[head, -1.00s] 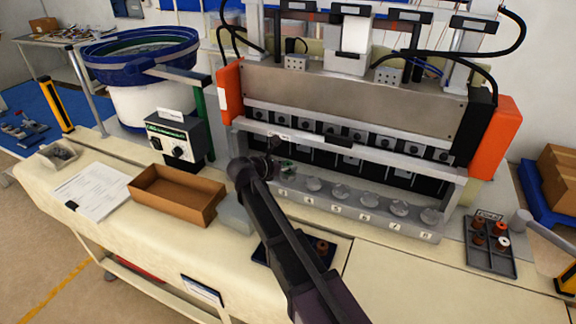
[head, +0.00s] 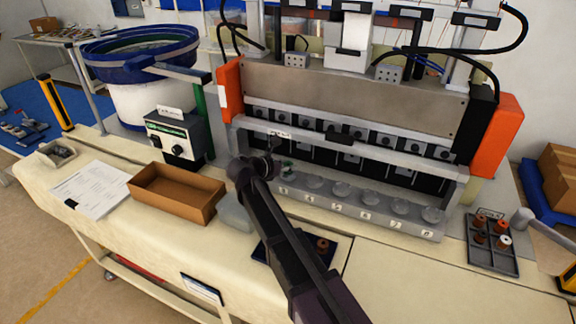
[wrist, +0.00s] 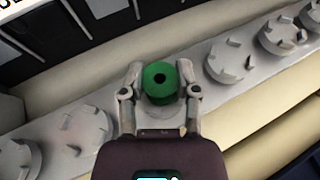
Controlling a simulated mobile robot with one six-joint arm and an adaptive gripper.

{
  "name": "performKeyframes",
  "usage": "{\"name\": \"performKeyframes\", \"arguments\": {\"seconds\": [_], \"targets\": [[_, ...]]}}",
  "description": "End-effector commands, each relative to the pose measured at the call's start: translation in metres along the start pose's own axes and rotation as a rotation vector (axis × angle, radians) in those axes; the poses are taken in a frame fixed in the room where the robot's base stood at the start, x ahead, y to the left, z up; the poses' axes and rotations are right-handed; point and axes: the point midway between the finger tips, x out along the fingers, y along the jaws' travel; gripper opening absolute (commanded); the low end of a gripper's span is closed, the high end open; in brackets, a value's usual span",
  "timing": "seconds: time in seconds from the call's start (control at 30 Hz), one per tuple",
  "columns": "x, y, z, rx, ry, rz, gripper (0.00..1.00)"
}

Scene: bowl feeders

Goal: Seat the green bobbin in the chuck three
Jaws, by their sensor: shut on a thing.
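The green bobbin (wrist: 160,83) is held between the two fingers of my gripper (wrist: 160,92), which are shut on its sides. Its round top and dark centre hole face the wrist camera. The chuck at that place is mostly hidden by the bobbin and my gripper. I cannot tell whether the bobbin touches it. Neighbouring grey chucks show to the left (wrist: 82,132) and right (wrist: 230,60) in the wrist view.
The chuck rail (head: 352,213) runs under the machine's front beam (head: 345,143), close behind my gripper. An open brown box (head: 178,193) and a blue bowl feeder (head: 140,50) stand to the left. A grey tray (head: 492,262) with several bobbins lies at the right.

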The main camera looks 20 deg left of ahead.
Motion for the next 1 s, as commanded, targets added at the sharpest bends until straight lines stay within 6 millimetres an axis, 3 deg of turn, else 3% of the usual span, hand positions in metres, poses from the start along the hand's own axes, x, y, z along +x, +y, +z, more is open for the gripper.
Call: {"name": "performKeyframes", "arguments": {"seconds": [0.23,0.27,0.3,0.73,1.0], "targets": [[0.002,0.0,-0.004,0.0,0.0,0.0,0.09],[0.002,0.0,-0.003,0.0,0.0,0.0,0.48],[0.002,0.0,-0.003,0.0,0.0,0.0,0.56],[0.0,0.0,-0.003,0.0,0.0,0.0,0.56],[-0.012,0.0,-0.002,0.001,0.0,0.0,0.56]]}}
